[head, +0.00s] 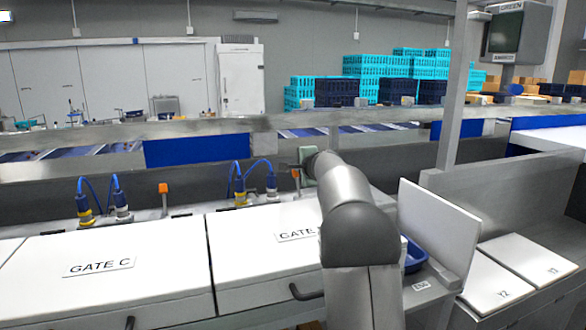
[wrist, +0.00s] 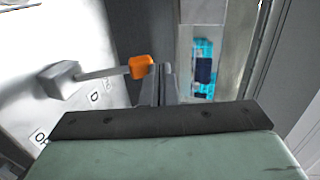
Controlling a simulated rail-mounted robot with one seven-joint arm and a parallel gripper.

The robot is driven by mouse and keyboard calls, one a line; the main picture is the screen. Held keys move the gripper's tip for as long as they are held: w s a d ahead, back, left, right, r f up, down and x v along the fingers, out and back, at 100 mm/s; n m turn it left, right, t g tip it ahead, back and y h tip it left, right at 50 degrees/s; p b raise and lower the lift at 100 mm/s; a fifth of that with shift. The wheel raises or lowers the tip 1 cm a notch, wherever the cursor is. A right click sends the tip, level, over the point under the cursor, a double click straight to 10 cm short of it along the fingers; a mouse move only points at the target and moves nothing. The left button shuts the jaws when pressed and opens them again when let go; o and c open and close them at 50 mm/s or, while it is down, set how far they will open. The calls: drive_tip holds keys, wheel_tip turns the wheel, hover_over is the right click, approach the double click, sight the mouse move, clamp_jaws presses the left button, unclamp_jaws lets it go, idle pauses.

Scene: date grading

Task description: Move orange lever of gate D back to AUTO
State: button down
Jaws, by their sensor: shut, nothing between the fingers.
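The orange lever of gate D (wrist: 141,66) is in the upper middle of the wrist view. Another label at the lower left is partly cut off. My gripper (wrist: 162,70) is shut and empty, its fingertips right beside the orange knob; I cannot tell whether they touch it. In the head view the orange knob (head: 295,174) shows just left of my greenish hand, behind the partly hidden GATE D cover (head: 250,262). No AUTO mark is readable.
The GATE C cover (head: 105,285) lies to the left, with its own orange lever (head: 163,188) behind it. Blue-hosed fittings (head: 240,190) stand close left of gate D's lever. A blue bin (head: 413,255) and an upright white panel (head: 438,235) are right of my arm.

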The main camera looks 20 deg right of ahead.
drive_tip(key=shift+s+f, duration=0.1)
drive_tip(key=shift+f, duration=0.05)
drive_tip(key=shift+s+f+b, duration=0.1)
drive_tip(key=shift+s+b, duration=0.05)
drive_tip(key=shift+b, duration=0.3)
drive_tip(key=shift+s+f+b, duration=0.15)
drive_tip(key=shift+s+b, duration=0.35)
drive_tip(key=shift+b, duration=0.1)
drive_tip(key=s+r+p, duration=0.1)
drive_tip(key=s+r, duration=0.6)
drive_tip(key=shift+a+r+p, duration=0.15)
drive_tip(key=shift+a+p, duration=0.2)
drive_tip(key=shift+p, duration=0.05)
drive_tip(key=shift+w, duration=0.1)
